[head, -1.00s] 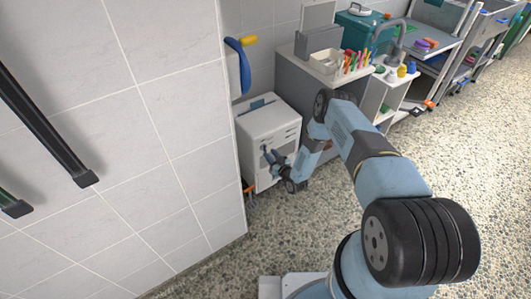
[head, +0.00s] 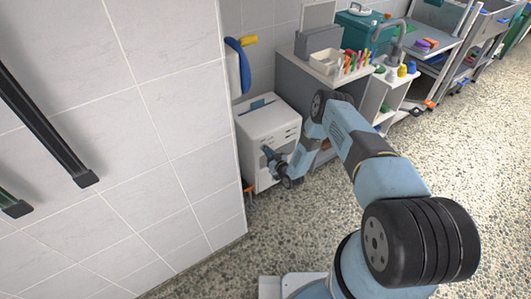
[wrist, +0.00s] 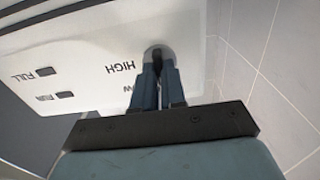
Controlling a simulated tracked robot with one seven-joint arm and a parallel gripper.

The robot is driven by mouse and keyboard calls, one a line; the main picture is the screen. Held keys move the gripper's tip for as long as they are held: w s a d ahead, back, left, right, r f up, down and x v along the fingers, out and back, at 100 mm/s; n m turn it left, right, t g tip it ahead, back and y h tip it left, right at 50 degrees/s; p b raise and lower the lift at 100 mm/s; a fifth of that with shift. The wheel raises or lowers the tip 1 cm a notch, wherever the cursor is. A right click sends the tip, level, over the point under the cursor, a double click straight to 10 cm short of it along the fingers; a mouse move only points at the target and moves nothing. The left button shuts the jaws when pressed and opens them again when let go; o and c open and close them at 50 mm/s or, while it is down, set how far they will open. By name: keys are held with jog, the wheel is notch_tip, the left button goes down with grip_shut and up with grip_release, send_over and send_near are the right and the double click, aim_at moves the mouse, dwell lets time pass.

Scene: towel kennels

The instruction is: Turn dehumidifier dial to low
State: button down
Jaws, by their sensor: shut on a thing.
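The dehumidifier (head: 268,124) is a white box on the floor in the corner behind the tiled wall. It also shows in the wrist view (wrist: 95,75), tilted, with the printed words HIGH and FULL and the end of a partly covered word. The dial (wrist: 158,54) is a grey knob beside HIGH, mostly hidden behind my fingers. My gripper (wrist: 158,75) is shut on the dial. In the head view my gripper (head: 267,152) meets the dehumidifier's front. Which mark the dial points to cannot be told.
A tiled wall (head: 170,130) stands close at the left of the dehumidifier. A grey counter (head: 300,85) with a bin of coloured items stands to its right. The pebbled floor (head: 470,170) is open at the right.

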jog(key=shift+s+f+m, duration=0.1)
jog(key=shift+f+m, duration=0.05)
jog(key=shift+m, duration=2.05)
jog(key=shift+s+f+m, duration=0.1)
jog(key=shift+m, duration=2.1)
jog(key=shift+d, duration=0.1)
jog(key=c, duration=1.2)
grip_release()
jog(key=shift+w+r, duration=0.1)
jog(key=shift+w, duration=0.05)
jog(key=v, duration=1.3)
jog(key=shift+s+d, duration=0.25)
jog(key=shift+d, duration=0.05)
